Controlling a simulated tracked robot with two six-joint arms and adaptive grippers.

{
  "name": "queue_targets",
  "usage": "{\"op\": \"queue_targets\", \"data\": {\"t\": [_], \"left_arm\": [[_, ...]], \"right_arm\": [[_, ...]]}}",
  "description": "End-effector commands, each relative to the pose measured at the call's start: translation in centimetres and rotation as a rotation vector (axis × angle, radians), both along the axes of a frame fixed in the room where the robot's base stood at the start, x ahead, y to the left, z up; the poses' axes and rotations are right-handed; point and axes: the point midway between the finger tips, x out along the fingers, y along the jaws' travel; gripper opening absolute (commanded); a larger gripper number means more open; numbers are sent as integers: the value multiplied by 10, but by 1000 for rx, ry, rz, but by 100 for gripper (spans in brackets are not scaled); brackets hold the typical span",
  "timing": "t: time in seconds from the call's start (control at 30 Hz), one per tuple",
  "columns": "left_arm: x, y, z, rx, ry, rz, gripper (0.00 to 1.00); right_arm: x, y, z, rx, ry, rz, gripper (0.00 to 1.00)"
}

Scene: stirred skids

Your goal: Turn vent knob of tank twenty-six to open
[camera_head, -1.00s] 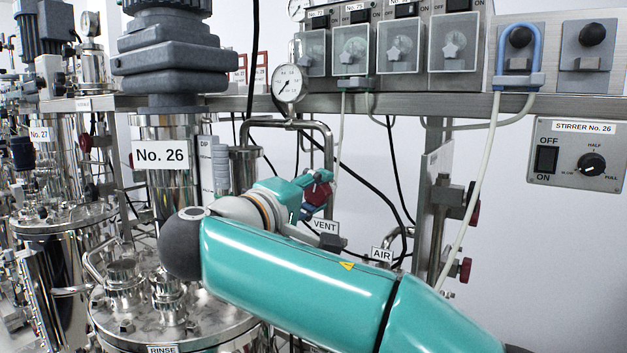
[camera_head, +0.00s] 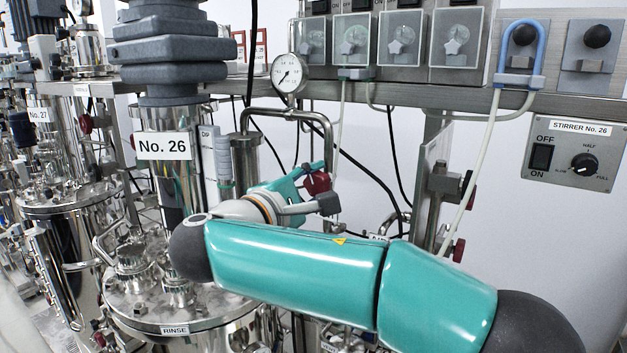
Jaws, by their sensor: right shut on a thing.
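Tank No. 26 (camera_head: 131,305) stands at the left, with its No. 26 plate (camera_head: 163,146) below the grey drive. The red vent knob (camera_head: 317,182) is on the pipework right of the tank. My right gripper (camera_head: 318,193) is shut on the vent knob, one finger above-left of it and a grey fingertip on its lower right. The fingers cover part of the knob, so its exact angle is hard to read. My left gripper is not in view.
A bent steel pipe (camera_head: 297,113) and a pressure gauge (camera_head: 288,73) stand close behind the gripper. Hoses and cables hang to the right. Another red knob (camera_head: 458,250) is right of the arm. The stirrer box (camera_head: 573,163) is far right.

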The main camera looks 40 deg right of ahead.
Motion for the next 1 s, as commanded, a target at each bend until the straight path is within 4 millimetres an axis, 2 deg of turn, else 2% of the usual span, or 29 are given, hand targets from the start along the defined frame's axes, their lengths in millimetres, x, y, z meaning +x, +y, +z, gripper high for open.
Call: {"op": "queue_targets", "data": {"t": [0.37,0.4,0.53,0.87,1.0], "left_arm": [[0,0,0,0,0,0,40],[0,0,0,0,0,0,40],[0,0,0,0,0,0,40],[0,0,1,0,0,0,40],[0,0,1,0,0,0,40]], "right_arm": [[0,-1,-2,1,9,-4,6],[0,-1,-2,0,10,-4,44],[0,-1,-2,1,9,-4,66],[-1,0,-1,0,6,-2,66],[-4,9,-1,-1,6,1,66]]}}
